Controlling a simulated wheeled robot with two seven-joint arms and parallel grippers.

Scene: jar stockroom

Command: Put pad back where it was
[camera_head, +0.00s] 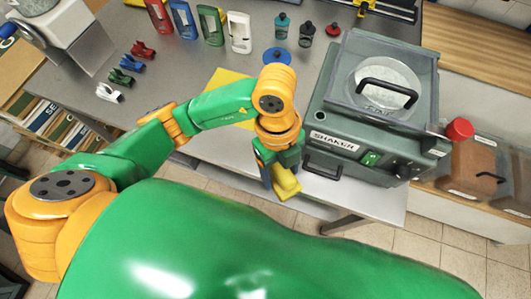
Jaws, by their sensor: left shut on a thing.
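My left gripper (279,172) reaches down at the front edge of the grey table, left of the shaker. It is shut on a small yellow object (287,184), which looks to be the pad. The gripper's fingers hide part of it, and it is held at or just past the table's front edge. A flat yellow sheet (222,80) lies on the table behind my left arm, partly covered by it. My right gripper is not in view.
The shaker (345,141) stands just right of my left gripper. A blue disc (276,56) lies behind it. Small jars (281,24), upright coloured cases (211,25) and small clamp-like items (143,50) stand farther back. A red-capped container (470,160) is at the right.

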